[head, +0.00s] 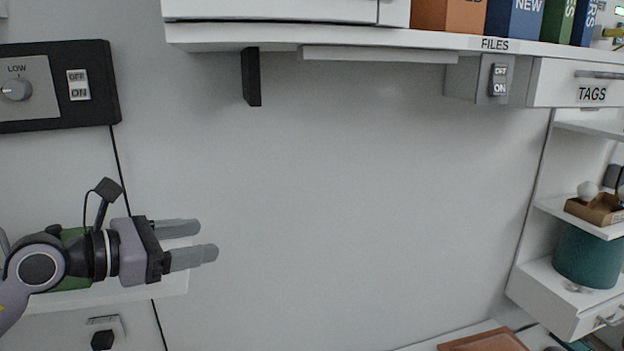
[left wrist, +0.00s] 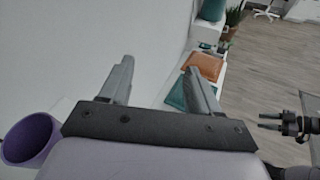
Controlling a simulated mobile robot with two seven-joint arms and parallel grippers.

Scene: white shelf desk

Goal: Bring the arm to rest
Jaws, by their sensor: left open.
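My left gripper (head: 207,240) is in the lower left of the head view, in front of the white wall and pointing right. Its two grey fingers are apart with nothing between them. The left wrist view also shows the open, empty fingers (left wrist: 158,68). My right gripper (left wrist: 268,121) shows small and dark at the right edge of the left wrist view, over the floor. It is too small to tell whether its jaws are apart. It is not in the head view.
A white shelf (head: 350,38) with a FILES switch (head: 498,80) runs above. A black switch panel (head: 95,85) is at the upper left. A TAGS drawer (head: 560,82) and a teal container (head: 588,256) stand right. A purple cup (left wrist: 30,138) is beside my left gripper. The wall's middle is clear.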

